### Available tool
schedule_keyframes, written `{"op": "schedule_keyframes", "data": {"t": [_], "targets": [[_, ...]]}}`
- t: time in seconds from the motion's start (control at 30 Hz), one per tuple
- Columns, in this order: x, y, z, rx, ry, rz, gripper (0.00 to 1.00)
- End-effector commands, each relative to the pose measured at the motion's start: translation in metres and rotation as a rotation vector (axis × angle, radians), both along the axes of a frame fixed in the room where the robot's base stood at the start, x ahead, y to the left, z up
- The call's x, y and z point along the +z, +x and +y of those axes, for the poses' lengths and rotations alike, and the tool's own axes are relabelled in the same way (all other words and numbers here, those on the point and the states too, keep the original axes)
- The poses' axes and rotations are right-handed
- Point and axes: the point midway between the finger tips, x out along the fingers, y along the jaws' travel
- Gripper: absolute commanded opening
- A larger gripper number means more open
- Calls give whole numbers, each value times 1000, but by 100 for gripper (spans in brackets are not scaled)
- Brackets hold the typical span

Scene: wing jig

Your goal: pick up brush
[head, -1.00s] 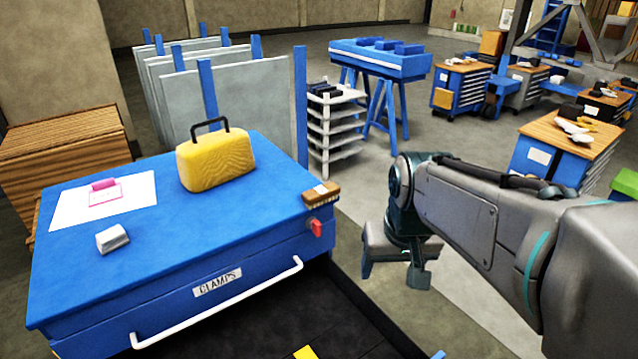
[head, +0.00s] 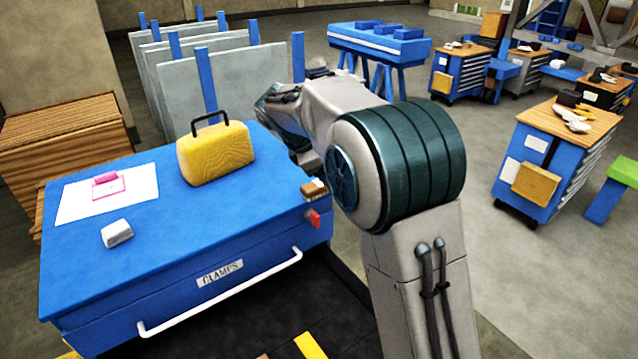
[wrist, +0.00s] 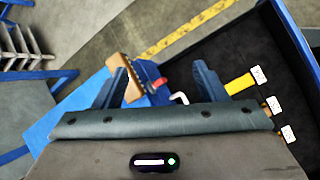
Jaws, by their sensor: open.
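The brush (head: 312,190) is a small brown block with a pale patch on top. It lies at the right corner of the blue CLAMPS cabinet top (head: 200,222), close to my arm, in the head view. In the wrist view the brush (wrist: 130,68) shows beside the left finger, partly hidden by it. My gripper (wrist: 160,66) is open and empty, its fingers spread over the cabinet corner. The brush lies toward the left finger, not centred between the two. In the head view my arm hides the gripper.
A yellow case (head: 215,156) with a dark handle, a pale block (head: 117,233) and a paper sheet (head: 130,188) with a pink item are on the cabinet. A red part (head: 314,218) and white handle (head: 222,298) are on its sides. Grey panels (head: 245,90) stand behind.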

Motion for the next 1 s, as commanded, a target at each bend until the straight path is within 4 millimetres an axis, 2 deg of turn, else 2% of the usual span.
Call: {"op": "schedule_keyframes", "data": {"t": [0.03,0.2,0.3,0.43,0.57,0.87,1.0], "targets": [[-5,14,16,67,-51,24,65],[-21,49,58,266,-218,92,65],[-29,61,76,346,-289,121,65],[-34,68,88,401,-342,142,65],[-43,73,86,415,-356,149,65],[-87,95,52,413,-353,148,65],[-96,102,43,413,-352,147,65]]}}
